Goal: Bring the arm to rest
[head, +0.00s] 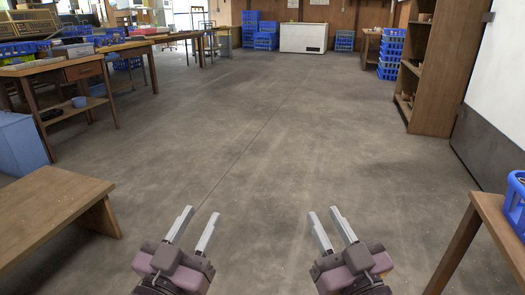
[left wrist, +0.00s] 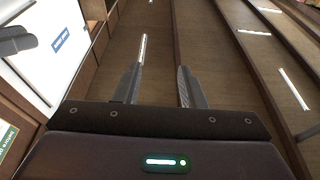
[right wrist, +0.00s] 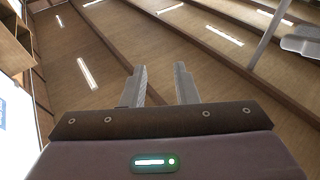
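My left gripper (head: 194,229) is at the bottom centre-left of the head view, its two fingers apart and nothing between them. My right gripper (head: 332,229) is at the bottom centre-right, also with its fingers apart and empty. Both are raised above the bare floor and touch nothing. In the left wrist view the left fingers (left wrist: 158,88) stand apart against the ceiling. In the right wrist view the right fingers (right wrist: 160,85) stand apart, also against the ceiling. No mushrooms or trays can be made out.
A wooden table (head: 50,205) stands at the lower left and another table (head: 500,222) at the right edge, bearing a blue crate (head: 515,200). A blue bin (head: 20,145) and workbenches (head: 50,68) line the left. A wooden shelf (head: 442,70) stands right. The middle floor (head: 265,130) is clear.

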